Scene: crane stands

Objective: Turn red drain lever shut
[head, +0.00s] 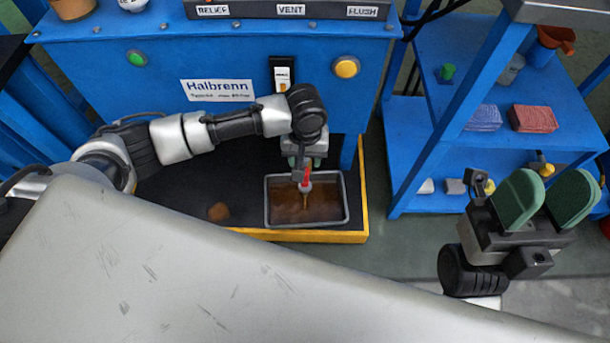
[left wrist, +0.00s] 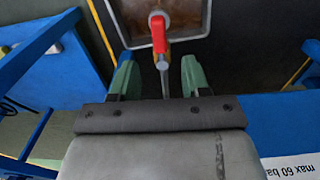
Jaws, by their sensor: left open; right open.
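The red drain lever (head: 305,181) shows just beyond my left gripper, above a grey metal tray (head: 347,205) of brown liquid. A thin brown stream appears below it. In the left wrist view the lever (left wrist: 158,36) extends lengthwise from its valve, over the tray (left wrist: 203,18). The metal drain pipe (left wrist: 164,82) runs back between the green fingers. My left gripper (head: 303,162) is open; it also shows in the left wrist view (left wrist: 158,72), its fingers apart on either side of the pipe, with no visible grip on the lever. My right gripper (head: 553,192) is open and empty at right.
A blue machine (head: 180,65) stands behind, with a green button (head: 136,58) and a yellow button (head: 346,67). A blue shelf (head: 425,165) with several items stands at right, near my right gripper. A brown spot (head: 218,211) lies on the black base left of the tray.

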